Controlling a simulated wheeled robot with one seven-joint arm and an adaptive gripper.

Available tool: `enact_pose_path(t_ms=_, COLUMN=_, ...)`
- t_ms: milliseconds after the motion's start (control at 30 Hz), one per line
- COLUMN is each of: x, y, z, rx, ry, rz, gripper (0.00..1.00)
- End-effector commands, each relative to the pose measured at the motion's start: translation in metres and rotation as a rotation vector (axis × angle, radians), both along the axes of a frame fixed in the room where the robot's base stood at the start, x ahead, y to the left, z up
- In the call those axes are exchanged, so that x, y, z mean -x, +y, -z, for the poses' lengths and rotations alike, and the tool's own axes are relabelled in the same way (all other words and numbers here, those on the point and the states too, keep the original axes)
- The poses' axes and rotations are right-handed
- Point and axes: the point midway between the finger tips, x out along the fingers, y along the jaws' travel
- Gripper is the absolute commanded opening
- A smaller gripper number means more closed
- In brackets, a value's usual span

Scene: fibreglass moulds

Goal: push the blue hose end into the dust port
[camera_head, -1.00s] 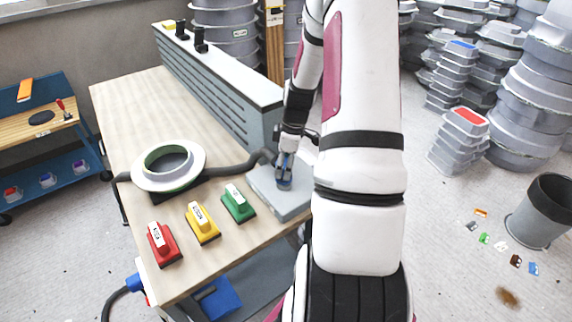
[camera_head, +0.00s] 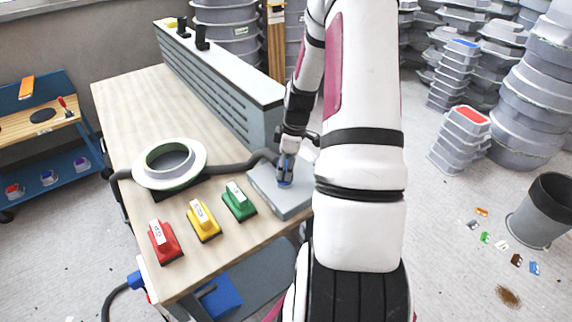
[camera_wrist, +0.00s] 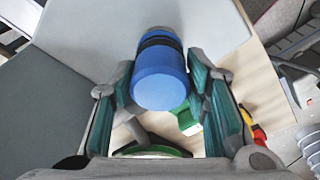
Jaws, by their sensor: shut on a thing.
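The blue hose end (camera_wrist: 160,82) is a blue cylinder with a dark ribbed band at its far end. In the wrist view it sits between the green finger pads of my gripper (camera_wrist: 160,98), which is shut on it. In the head view my gripper (camera_head: 286,168) points down over the grey block (camera_head: 292,207) at the bench's right edge, with the blue hose end (camera_head: 285,183) low against its top. I cannot tell whether it touches. I cannot make out the dust port in either view. A dark hose (camera_head: 232,166) runs along the bench towards the gripper.
A pale ring mould (camera_head: 197,171) lies on the workbench (camera_head: 125,98). Red (camera_head: 164,243), yellow (camera_head: 203,222) and green (camera_head: 239,202) handled blocks stand along the front. A slotted grey panel (camera_head: 215,85) rises behind. A blue connector (camera_head: 137,281) is at the bench's lower left.

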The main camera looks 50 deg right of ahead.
Motion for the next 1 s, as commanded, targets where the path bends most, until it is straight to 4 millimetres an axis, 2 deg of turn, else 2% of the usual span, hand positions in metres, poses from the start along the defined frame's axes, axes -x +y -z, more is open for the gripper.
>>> enact_pose_path(t_ms=33, x=0.0, y=0.0, z=0.001, rx=0.0, ry=0.0, rz=0.0, gripper=0.44)
enact_pose_path(t_ms=133, x=0.0, y=0.0, z=0.0, rx=0.0, ry=0.0, rz=0.0, gripper=0.66)
enact_pose_path(t_ms=433, x=0.0, y=0.0, z=0.0, rx=0.0, ry=0.0, rz=0.0, gripper=0.66)
enact_pose_path(t_ms=567, x=0.001, y=-0.001, z=-0.008, rx=0.001, ry=0.0, rz=0.001, gripper=0.66)
enact_pose_path(t_ms=667, x=0.003, y=-0.003, z=-0.022, rx=0.003, ry=-0.003, rz=0.002, gripper=0.66)
enact_pose_path(t_ms=1000, x=0.011, y=-0.008, z=-0.089, rx=0.003, ry=-0.002, rz=0.002, gripper=0.66)
